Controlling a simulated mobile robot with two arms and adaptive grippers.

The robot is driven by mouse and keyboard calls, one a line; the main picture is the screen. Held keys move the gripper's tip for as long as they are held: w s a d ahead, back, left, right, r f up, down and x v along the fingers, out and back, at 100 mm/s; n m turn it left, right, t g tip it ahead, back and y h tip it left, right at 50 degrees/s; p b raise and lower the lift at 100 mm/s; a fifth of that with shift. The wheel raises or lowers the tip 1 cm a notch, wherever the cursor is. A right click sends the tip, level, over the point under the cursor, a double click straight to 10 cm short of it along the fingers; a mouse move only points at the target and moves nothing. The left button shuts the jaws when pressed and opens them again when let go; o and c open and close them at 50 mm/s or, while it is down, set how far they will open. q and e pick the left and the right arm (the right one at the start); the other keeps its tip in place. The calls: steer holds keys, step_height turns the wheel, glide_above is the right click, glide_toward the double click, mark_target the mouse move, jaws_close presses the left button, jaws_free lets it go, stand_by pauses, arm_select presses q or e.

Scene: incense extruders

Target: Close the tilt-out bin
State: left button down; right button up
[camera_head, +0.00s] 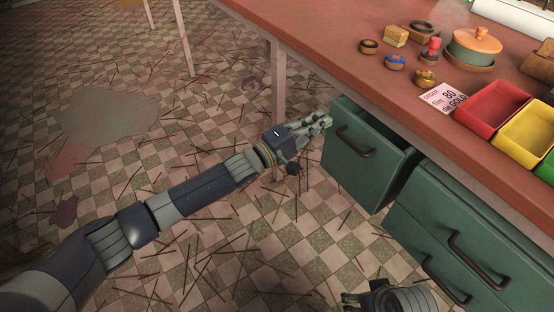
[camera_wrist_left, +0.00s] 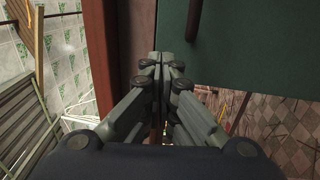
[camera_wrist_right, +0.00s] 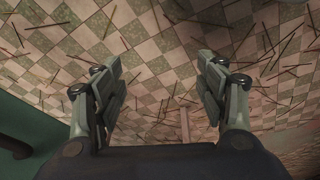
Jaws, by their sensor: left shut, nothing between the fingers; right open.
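The green tilt-out bin (camera_head: 352,172) under the table's left part stands out from the cabinet, with a dark gap behind its front panel. It has a dark bar handle (camera_head: 354,143). My left gripper (camera_head: 322,122) is shut and empty at the panel's upper left edge; I cannot tell whether it touches. My right gripper (camera_wrist_right: 165,72) is open and empty above the floor, partly visible at the head view's bottom edge (camera_head: 358,294).
Green drawers (camera_head: 450,235) with dark handles stand right of the bin. The red-brown tabletop (camera_head: 330,35) above holds rings, a lidded pot (camera_head: 474,45), a sign and coloured trays (camera_head: 490,105). The tiled floor (camera_head: 220,240) is strewn with thin sticks. A table leg (camera_head: 278,85) stands behind my left gripper.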

mark_target(338, 107)
arm_select(q)
steer(key=shift+w+d+r, duration=0.25)
steer(key=shift+w+d, duration=0.1)
steer(key=shift+d, duration=0.05)
steer(key=shift+w+d, duration=0.35)
steer(key=shift+d, duration=0.1)
steer(key=shift+x, duration=0.9)
steer(key=shift+w+d+r, duration=0.1)
steer(key=shift+r, duration=0.15)
arm_select(e)
steer(key=shift+v, duration=1.1)
